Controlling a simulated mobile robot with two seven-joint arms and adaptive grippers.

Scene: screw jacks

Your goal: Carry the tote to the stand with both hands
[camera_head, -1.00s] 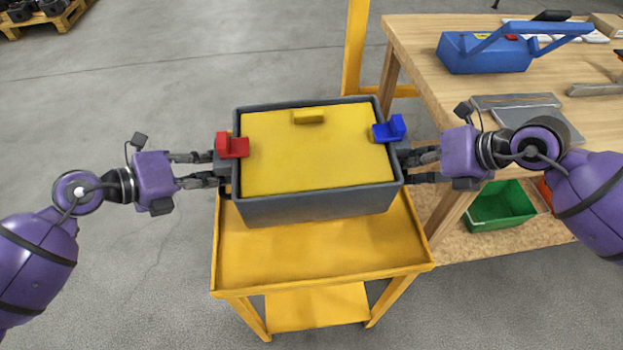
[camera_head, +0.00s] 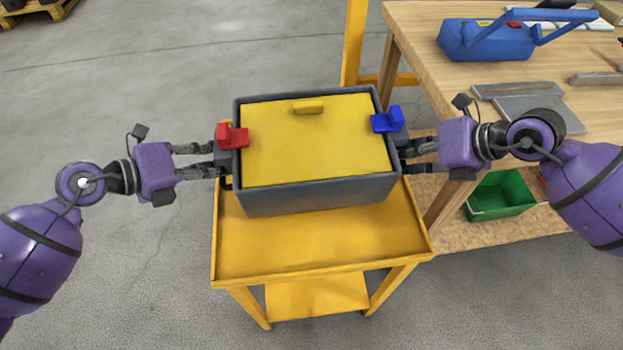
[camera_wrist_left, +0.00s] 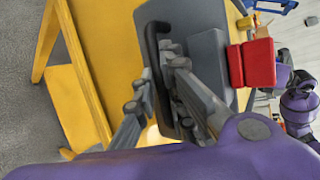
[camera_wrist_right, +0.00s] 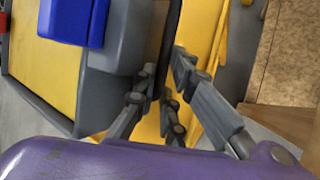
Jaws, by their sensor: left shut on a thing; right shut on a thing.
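The tote (camera_head: 320,197) is a dark grey box with a yellow lid, a red latch at its left end and a blue latch at its right end. It looks about level over the rear part of the yellow stand (camera_head: 320,250). I cannot tell whether its base touches the stand's top. My left gripper (camera_head: 218,160) is shut on the tote's left handle (camera_wrist_left: 158,60), below the red latch. My right gripper (camera_head: 405,157) is shut on the right handle; in the right wrist view the fingers (camera_wrist_right: 160,98) close around it, partly hidden. The tote's underside is hidden.
A wooden workbench (camera_head: 415,60) stands close on the right, with a blue toolbox (camera_head: 485,40) and grey plates on top. A green crate (camera_head: 500,195) is on its lower shelf. A yellow post (camera_head: 355,40) rises behind the tote. The floor at left is clear.

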